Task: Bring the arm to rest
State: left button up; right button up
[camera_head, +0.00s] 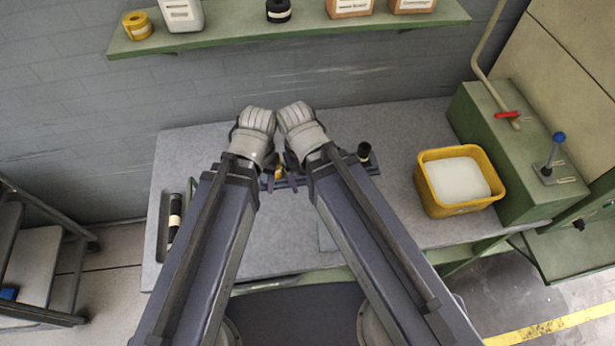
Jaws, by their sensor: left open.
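Both my arms reach forward from the bottom of the head view over the grey worktable (400,125), folded at the wrists, which nearly touch. My left gripper (271,181) shows only in small part below its wrist, with its jaws open. I see nothing held in it. The fingers of my right gripper are hidden or cannot be told apart beneath its wrist and forearm.
A yellow bin (432,198) with pale contents stands on the right by a green machine (500,140) with a blue-topped lever (557,144). A green shelf (230,39) runs above. Left tabletop is mostly clear.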

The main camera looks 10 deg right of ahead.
notch_tip(320, 180, down, 4)
jog(key=b, duration=0.4)
dwell(1.1)
jog(key=shift+o, duration=0.5)
jog(key=shift+w, duration=0.15)
jog(key=w+d+f+m+y+b, duration=0.1)
jog(key=w+d+f+m+b, duration=0.2)
jog(key=w+d, duration=0.7)
jog(key=shift+w+d+f+b, duration=0.25)
jog(key=shift+w+f+b, duration=0.15)
jog(key=shift+w, duration=1.8)
jog(key=shift+f, duration=0.1)
